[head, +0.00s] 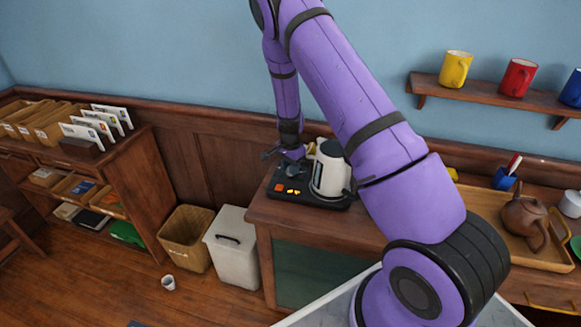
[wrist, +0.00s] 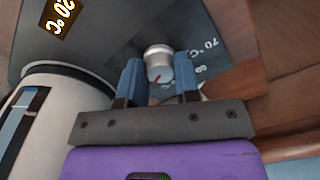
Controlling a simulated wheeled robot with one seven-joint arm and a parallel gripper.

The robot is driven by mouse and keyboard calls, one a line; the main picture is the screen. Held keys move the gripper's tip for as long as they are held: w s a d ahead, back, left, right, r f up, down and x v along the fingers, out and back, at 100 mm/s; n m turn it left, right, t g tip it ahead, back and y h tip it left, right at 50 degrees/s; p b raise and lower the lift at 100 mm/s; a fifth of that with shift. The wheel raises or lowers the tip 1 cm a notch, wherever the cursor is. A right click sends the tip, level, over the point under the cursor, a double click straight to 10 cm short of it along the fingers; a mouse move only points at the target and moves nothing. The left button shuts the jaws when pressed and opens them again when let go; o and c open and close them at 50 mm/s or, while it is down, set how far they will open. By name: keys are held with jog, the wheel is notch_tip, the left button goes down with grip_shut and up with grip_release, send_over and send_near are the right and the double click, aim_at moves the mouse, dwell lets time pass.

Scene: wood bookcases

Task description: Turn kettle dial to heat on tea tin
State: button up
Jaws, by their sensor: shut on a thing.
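The kettle (head: 331,170) is cream with a dark lid and stands on a black base (head: 325,198) on the wooden cabinet. It also shows at the left of the wrist view (wrist: 62,105). In the head view my gripper (head: 292,160) is small and reaches down over the base. I cannot make out a tea tin.
A tray (head: 550,262) with a brown teapot (head: 524,220) is at the right, beside a blue pen cup (head: 504,179). Mugs stand on a wall shelf (head: 483,92). A wicker basket (head: 185,238) and a white bin (head: 232,250) stand left of the cabinet.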

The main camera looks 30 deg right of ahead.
dwell(0.4)
jog(key=o, duration=0.9)
notch_tip(320, 180, up, 11)
jog(key=shift+f, duration=0.1)
dwell(0.4)
jog(key=s+a+r+n+t+y, duration=0.1)
jog(key=s+a+r+n, duration=0.1)
jog(key=s+r, duration=0.45)
jog(key=s+a+r+n+t, duration=0.1)
jog(key=s+a+r+n, duration=0.15)
jog(key=r, duration=0.75)
jog(key=s+a+r+n+y, duration=0.1)
jog(key=s+a+r+n, duration=0.15)
jog(key=s+r, duration=0.5)
jog(key=s+r+n+t, duration=0.1)
jog(key=s+r+n, duration=0.1)
jog(key=s, duration=0.5)
jog(key=s+a+r+n+t+h, duration=0.1)
jog(key=s+r+n, duration=0.2)
jog(key=s, duration=0.4)
jog(key=s+a+r+n+t+h, duration=0.1)
jog(key=s+r+n, duration=0.2)
jog(key=s, duration=0.4)
jog(key=shift+a+r, duration=0.2)
jog(key=shift+r, duration=0.5)
